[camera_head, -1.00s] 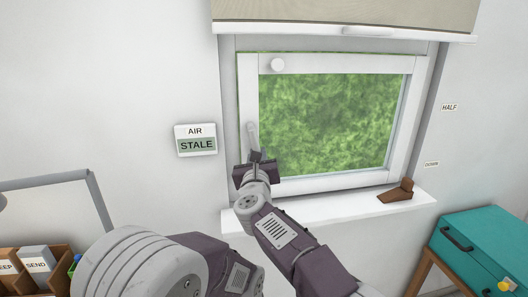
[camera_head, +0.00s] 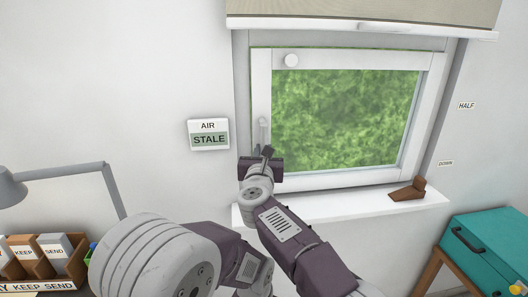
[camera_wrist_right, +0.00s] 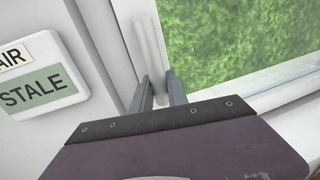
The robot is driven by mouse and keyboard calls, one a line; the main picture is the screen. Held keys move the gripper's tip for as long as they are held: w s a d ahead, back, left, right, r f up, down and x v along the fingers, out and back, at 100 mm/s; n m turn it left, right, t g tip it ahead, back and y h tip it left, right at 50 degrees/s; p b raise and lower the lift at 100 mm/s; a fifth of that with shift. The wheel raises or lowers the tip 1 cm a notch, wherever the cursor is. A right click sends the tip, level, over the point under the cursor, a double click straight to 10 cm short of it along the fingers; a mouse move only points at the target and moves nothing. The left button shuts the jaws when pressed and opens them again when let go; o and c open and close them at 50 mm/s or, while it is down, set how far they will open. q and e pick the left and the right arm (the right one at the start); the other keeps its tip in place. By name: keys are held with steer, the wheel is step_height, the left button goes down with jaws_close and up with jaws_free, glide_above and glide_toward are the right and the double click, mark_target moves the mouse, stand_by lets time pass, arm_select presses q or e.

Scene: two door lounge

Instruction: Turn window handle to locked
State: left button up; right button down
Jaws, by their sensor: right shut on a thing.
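The window handle (camera_head: 263,131) is a pale lever on the left side of the white window frame. It points roughly straight down in the head view. My right gripper (camera_head: 266,153) is shut on its lower part. In the right wrist view the handle (camera_wrist_right: 151,45) looks blurred and runs down between the two grey fingers of my right gripper (camera_wrist_right: 159,92). The part between the fingertips is mostly hidden. The window (camera_head: 345,115) looks closed, with greenery behind the glass. My left gripper is not in view.
A sign reading AIR STALE (camera_head: 209,134) is on the wall left of the window. A brown wedge (camera_head: 407,191) sits on the sill (camera_head: 340,207). A blind (camera_head: 370,12) hangs above. A lamp (camera_head: 60,173), a letter sorter (camera_head: 72,268) and a teal case (camera_head: 485,245) stand lower down.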

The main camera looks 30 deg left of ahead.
steer(key=c, duration=1.3)
jaws_free()
steer(key=shift+a, duration=0.1)
steer(key=b+v, duration=0.8)
steer(key=v, duration=0.1)
steer(key=shift+b, duration=0.35)
